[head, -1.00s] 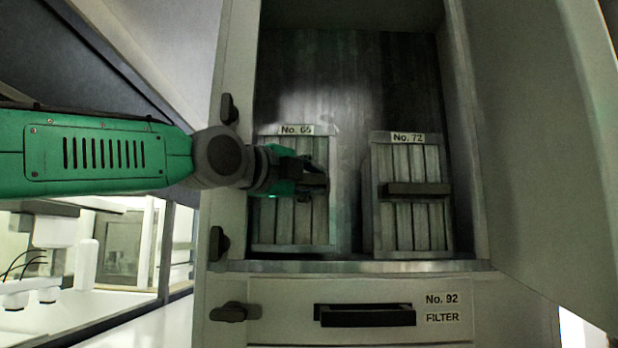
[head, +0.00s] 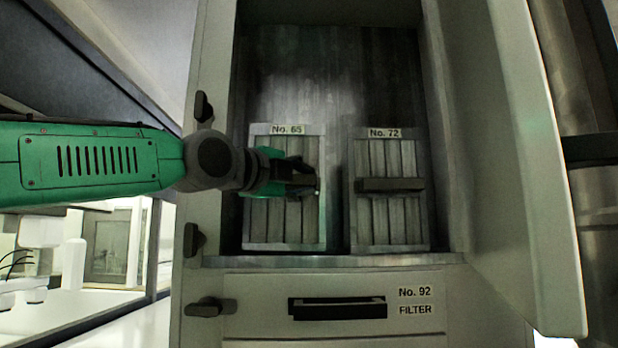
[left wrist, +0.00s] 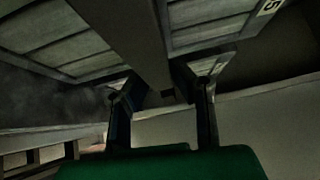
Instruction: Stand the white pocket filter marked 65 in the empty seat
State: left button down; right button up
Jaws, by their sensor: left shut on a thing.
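The white pocket filter marked 65 (head: 288,232) is upright in the open cabinet, on the left side, with its label "No. 65" (head: 287,129) at the top. My left gripper (head: 306,184) is in front of it, shut on its handle, which my fingers mostly hide. In the left wrist view, my left gripper (left wrist: 162,95) has a finger on each side of the dark handle bar (left wrist: 125,35). The filter face is close above. Whether the filter's base rests in a seat is hard to tell. My right gripper is not in view.
A second filter, No. 72 (head: 391,225), stands close on the right, with a narrow gap between. The cabinet sill (head: 335,260) runs in front. Below is a drawer marked No. 92 FILTER (head: 255,312). The open door (head: 525,160) stands at the right.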

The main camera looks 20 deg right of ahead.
pick_arm(q)
jog(key=shift+w+a+f, duration=0.25)
jog(key=shift+w+f, duration=0.05)
jog(key=shift+f, duration=0.1)
jog(key=c, duration=1.3)
grip_release()
jog(key=shift+s, duration=0.1)
jog(key=shift+s+a+f, duration=0.1)
jog(key=shift+s+a, duration=0.05)
jog(key=shift+a, duration=0.45)
jog(key=v, duration=1)
jog(key=shift+s+d, duration=0.15)
jog(key=shift+s, duration=0.3)
jog(key=shift+s, duration=0.1)
